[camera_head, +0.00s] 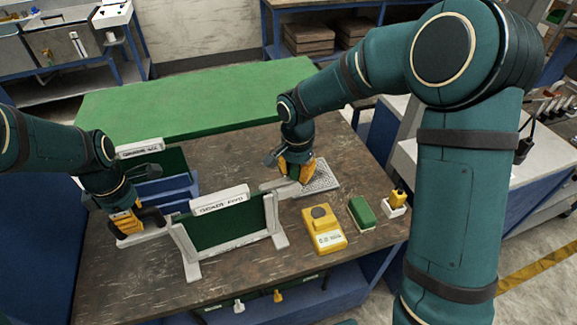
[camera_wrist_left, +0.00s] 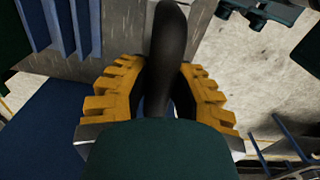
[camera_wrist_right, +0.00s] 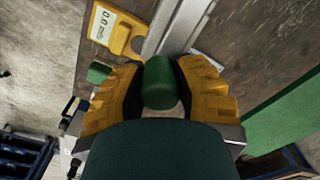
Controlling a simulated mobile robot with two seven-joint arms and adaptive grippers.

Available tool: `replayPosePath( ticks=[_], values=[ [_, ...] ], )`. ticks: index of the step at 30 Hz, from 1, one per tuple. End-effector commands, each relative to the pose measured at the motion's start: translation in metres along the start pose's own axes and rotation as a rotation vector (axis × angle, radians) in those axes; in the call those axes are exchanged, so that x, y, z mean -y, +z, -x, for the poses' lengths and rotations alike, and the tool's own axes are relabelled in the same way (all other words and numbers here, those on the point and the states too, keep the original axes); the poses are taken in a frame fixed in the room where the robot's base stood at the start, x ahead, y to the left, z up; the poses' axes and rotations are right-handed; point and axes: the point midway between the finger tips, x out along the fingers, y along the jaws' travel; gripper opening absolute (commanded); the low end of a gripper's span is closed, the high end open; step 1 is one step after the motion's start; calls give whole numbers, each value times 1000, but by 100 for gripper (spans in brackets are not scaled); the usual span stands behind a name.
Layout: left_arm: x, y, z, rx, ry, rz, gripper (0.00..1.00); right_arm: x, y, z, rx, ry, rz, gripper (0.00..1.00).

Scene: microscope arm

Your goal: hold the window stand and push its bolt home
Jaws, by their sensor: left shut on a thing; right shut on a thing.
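The front window stand (camera_head: 228,225) has a green panel in a pale frame with a white sign on top. It stands upright on feet on the brown table. My left gripper (camera_head: 135,222) is at its left side, shut on a dark curved handle (camera_wrist_left: 165,45). My right gripper (camera_head: 296,176) is at the stand's right side, beside a pale bar (camera_head: 276,184). In the right wrist view, it is shut on a green cylindrical knob (camera_wrist_right: 158,84), with a pale rail (camera_wrist_right: 178,28) just beyond. The bolt itself cannot be made out clearly.
A second signed stand (camera_head: 142,150) and a blue divided rack (camera_head: 178,188) are behind. A yellow meter (camera_head: 324,230), green block (camera_head: 361,212) and yellow-knobbed white block (camera_head: 396,207) are at right. A grey perforated mat (camera_head: 322,180) lies beside my right gripper.

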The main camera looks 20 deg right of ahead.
Motion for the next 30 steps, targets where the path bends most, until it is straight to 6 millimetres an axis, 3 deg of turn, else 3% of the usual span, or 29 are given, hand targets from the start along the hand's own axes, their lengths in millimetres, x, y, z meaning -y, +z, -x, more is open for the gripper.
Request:
replayPosePath(
  ticks=[3,13,14,16,26,30],
  values=[
    [0,2,1,2,2,-3,0,9,14,0,2,-2,4,0],
    [0,3,1,3,2,-5,0,11,17,0,4,-2,3,0],
    [0,3,1,3,2,-5,0,11,18,0,4,-2,3,37],
    [0,3,1,3,2,-5,0,11,18,0,4,-2,3,62],
    [0,1,1,1,2,-2,0,10,16,1,2,-2,1,64],
    [0,1,1,1,2,-1,0,11,15,12,0,-3,0,64]
  ],
)
